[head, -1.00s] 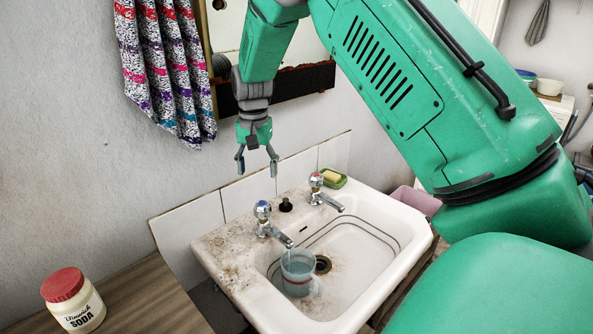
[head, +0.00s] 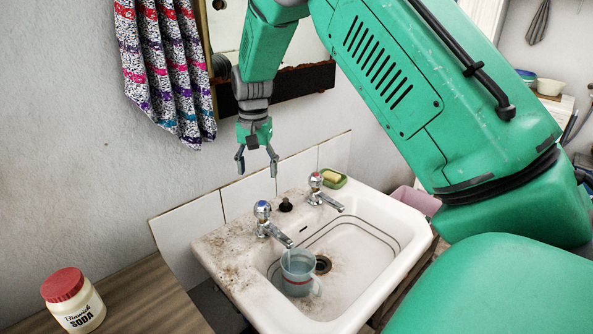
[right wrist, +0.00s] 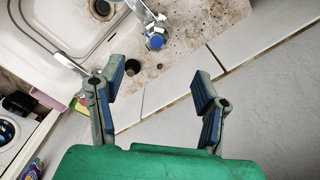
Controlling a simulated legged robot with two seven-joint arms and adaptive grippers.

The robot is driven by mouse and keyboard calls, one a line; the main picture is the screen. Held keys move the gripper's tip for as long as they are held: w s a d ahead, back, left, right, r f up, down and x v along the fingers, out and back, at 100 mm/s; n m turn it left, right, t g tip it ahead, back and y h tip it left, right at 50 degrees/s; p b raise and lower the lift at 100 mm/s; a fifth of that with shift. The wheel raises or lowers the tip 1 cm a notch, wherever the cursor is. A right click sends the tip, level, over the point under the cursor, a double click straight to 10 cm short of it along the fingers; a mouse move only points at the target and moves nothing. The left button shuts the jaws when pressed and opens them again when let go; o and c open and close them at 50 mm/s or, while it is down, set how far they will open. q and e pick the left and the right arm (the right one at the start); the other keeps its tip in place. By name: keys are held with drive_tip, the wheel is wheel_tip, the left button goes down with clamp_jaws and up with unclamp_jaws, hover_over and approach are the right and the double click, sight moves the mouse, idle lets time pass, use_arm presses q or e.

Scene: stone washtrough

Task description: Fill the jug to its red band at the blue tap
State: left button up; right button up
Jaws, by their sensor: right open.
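The jug (head: 296,276), clear with a handle at its right and a reddish band low on its side, stands upright in the basin. The blue tap (head: 263,213) has its spout over the jug, and a thin stream seems to run down into it. The exact water level is too small to tell. The blue tap's capped knob (right wrist: 155,40) also shows in the right wrist view. My right gripper (head: 257,168) is open and empty above the back of the sink, apart from the tap; its spread fingers show in the right wrist view (right wrist: 162,88). My left gripper is not in view.
The stained sink (head: 350,290) has a drain behind the jug. A second tap (head: 318,185) with a red mark stands to the right, near a green soap dish (head: 333,180). A soda jar (head: 73,302) is on the wooden counter at left. A patterned towel (head: 168,70) hangs on the wall.

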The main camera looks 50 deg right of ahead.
sight(261, 203)
idle(0.3)
drive_tip(key=f, duration=0.4)
drive_tip(key=f+b, duration=0.1)
drive_tip(key=f, duration=0.7)
drive_tip(key=shift+d+f+b, duration=0.25)
drive_tip(key=shift+f+b, duration=0.05)
